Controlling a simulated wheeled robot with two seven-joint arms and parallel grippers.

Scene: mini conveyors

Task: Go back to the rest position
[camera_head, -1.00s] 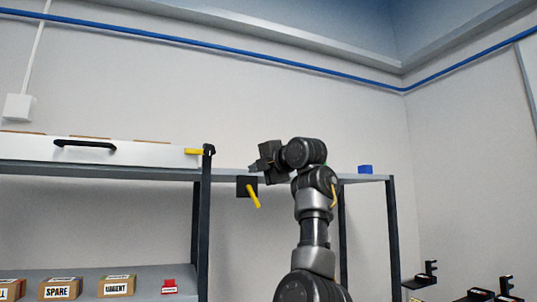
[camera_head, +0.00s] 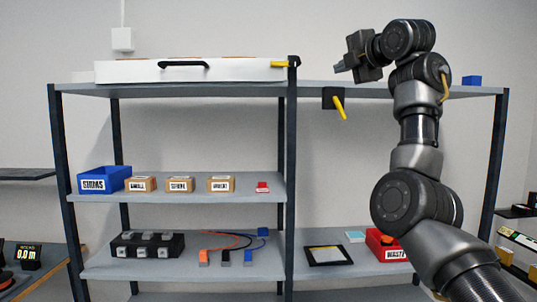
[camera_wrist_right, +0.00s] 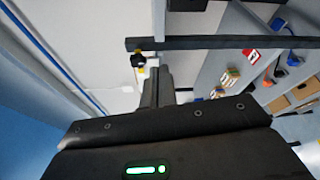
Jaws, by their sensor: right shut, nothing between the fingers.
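My right arm rises at the right of the head view, bent at the top. Its right gripper (camera_head: 341,67) points left, shut and empty, in front of the shelf's upper board. In the right wrist view the shut fingers (camera_wrist_right: 152,88) show dark against the wall and shelf, with nothing held. My left gripper is out of view.
A grey shelf (camera_head: 190,187) fills the middle, with a white black-handled case (camera_head: 130,72) on top. A yellow lever (camera_head: 341,108) hangs from a dark plate. A blue block (camera_head: 471,80) and a red bin (camera_head: 383,250) are near my arm. A blue bin (camera_head: 103,180) stands left.

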